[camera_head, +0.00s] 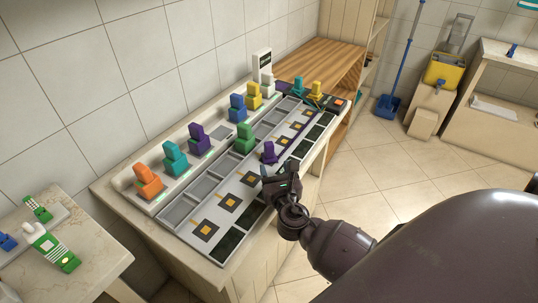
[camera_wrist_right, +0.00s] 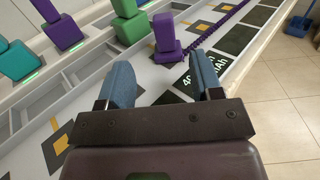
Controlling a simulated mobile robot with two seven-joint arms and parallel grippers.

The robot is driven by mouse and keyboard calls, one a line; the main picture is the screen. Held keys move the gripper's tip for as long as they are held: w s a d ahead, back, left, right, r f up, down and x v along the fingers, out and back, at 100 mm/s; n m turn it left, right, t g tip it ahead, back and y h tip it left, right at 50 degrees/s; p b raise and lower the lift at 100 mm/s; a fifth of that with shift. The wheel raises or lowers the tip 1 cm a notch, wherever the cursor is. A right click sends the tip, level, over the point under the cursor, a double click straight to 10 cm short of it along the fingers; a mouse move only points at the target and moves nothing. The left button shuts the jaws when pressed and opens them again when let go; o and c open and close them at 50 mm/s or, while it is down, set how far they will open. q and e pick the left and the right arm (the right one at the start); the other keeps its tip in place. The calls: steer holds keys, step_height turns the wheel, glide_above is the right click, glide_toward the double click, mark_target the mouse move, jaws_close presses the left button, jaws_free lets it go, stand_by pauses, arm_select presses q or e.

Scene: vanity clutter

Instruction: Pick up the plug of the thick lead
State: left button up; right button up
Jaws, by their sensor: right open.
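A purple plug (camera_head: 269,152) stands upright on the grey panel, just beyond my right gripper (camera_head: 279,170). It also shows in the right wrist view as a purple block (camera_wrist_right: 166,38), with a dark purple corded lead (camera_wrist_right: 213,28) running from beside it to the upper right. I cannot tell for sure that this is the thick lead. My right gripper (camera_wrist_right: 160,82) is open and empty. Its blue fingers point toward the purple plug and are apart from it. A green plug (camera_head: 244,138) stands just left of the purple one. My left gripper is not in view.
Orange (camera_head: 147,183), teal (camera_head: 175,160), purple (camera_head: 199,139), blue (camera_head: 238,108) and yellow (camera_head: 254,97) plugs stand along the rear strip. More plugs (camera_head: 316,88) stand at the far end. A side table (camera_head: 105,247) is at lower left. The floor (camera_head: 385,165) at right is clear.

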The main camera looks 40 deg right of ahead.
mark_target(270, 148)
steer(key=x, duration=0.4)
steer(key=shift+d+r+b+x, duration=0.15)
steer(key=shift+x, duration=1.35)
steer(key=shift+d+r+b+x, duration=0.15)
steer(key=shift+x, duration=1.35)
steer(key=shift+s, duration=0.15)
jaws_close()
